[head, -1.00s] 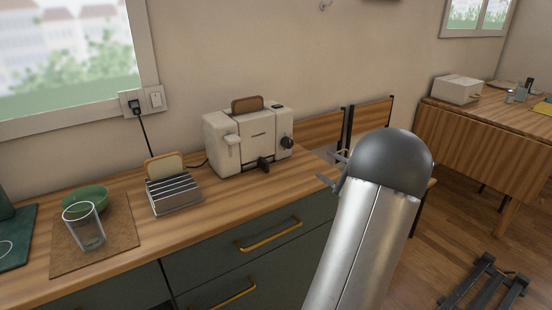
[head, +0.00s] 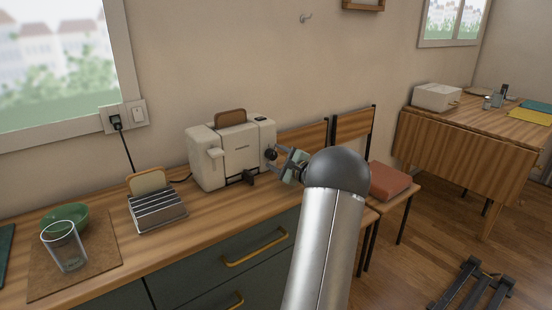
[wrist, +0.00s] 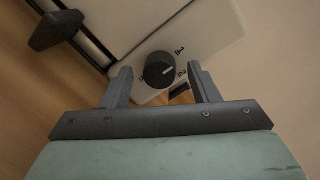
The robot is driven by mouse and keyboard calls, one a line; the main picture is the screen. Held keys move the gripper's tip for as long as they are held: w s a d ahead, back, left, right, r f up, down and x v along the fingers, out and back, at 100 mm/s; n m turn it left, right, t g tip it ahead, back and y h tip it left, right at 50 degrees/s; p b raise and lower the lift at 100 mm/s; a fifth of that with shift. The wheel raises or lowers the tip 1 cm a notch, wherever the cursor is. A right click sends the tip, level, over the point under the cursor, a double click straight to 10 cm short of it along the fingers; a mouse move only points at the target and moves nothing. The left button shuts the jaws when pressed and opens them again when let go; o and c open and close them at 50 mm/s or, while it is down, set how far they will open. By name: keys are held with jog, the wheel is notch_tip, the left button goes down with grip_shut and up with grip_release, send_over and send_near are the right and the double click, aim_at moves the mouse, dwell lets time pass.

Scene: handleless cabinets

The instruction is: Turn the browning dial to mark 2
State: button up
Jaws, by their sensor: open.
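The cream toaster (head: 240,148) stands on the wooden counter with a slice of bread in its top slot. Its dark browning dial (head: 270,154) is on the right-hand end. In the wrist view the round black dial (wrist: 159,70) has a pale pointer line, with small dark marks on the panel around it; I cannot read them surely. My gripper (wrist: 160,72) is open, its fingers on either side of the dial, with gaps visible; I cannot tell how deep they reach. In the head view my gripper (head: 283,158) is beside the dial.
A dark lever (wrist: 56,30) juts from the toaster's front. A toast rack (head: 157,210), a glass (head: 64,247) and a green bowl (head: 66,215) stand left of the toaster. A chair with a reddish cushion (head: 388,181) is to the right.

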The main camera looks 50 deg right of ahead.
jog(key=shift+w, duration=0.3)
jog(key=c, duration=1)
